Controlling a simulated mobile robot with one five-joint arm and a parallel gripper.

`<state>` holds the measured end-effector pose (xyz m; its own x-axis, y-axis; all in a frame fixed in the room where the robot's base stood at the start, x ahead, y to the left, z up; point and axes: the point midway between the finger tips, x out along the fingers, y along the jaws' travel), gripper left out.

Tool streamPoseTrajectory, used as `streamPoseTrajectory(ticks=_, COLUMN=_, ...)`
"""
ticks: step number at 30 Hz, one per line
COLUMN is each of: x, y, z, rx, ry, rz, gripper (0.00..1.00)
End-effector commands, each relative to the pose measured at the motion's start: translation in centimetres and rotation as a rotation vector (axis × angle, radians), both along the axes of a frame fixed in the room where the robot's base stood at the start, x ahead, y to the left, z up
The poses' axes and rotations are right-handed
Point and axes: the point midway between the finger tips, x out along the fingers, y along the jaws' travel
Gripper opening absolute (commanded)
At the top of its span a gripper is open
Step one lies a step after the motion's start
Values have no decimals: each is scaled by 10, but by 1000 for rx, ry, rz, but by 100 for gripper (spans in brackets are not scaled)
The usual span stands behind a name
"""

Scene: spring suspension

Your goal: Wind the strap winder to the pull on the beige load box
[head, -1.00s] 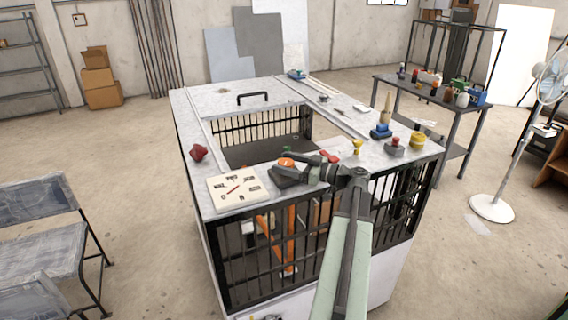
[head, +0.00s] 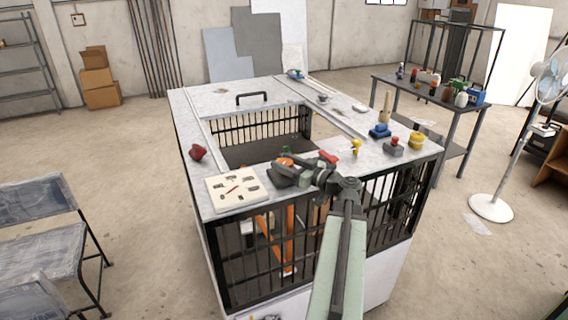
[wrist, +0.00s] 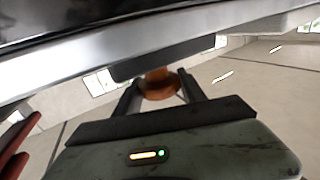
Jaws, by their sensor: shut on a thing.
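The strap winder is a dark grey block (head: 284,178) on the near part of the cage top, with an orange knob (head: 284,161) on it. My gripper (head: 294,164) reaches the knob from the right. In the wrist view the orange knob (wrist: 159,88) sits between my two dark fingers, which are shut on it. The beige load box (head: 238,190) is flat and pale, left of the winder. It has dark marks around its face and a red pointer in the middle. The marks are too small to read.
A dark red knob (head: 198,152) stands at the left edge. A red piece (head: 329,157) and a yellow piece (head: 356,146) lie right of the winder, near my arm. The cage top has a large opening (head: 265,137) behind the winder.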

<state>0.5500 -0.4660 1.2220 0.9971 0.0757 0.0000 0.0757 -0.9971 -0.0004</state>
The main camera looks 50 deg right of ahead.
Motion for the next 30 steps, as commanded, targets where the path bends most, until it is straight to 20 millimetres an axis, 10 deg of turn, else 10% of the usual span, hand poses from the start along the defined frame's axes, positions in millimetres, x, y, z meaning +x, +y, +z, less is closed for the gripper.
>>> streamPoseTrajectory(ticks=7, x=1, y=0, z=0, rx=-1, ry=0, rz=-1, gripper=7)
streamPoseTrajectory(ticks=8, x=1, y=0, z=0, rx=-1, ry=0, rz=-1, gripper=51)
streamPoseTrajectory(ticks=10, x=1, y=0, z=0, rx=-1, ry=0, rz=0, gripper=70)
streamPoseTrajectory(ticks=20, x=-1, y=0, z=0, rx=0, ry=0, rz=1, gripper=70)
streamPoseTrajectory(ticks=30, x=-60, y=-4, z=0, rx=0, ry=0, rz=-2, gripper=70)
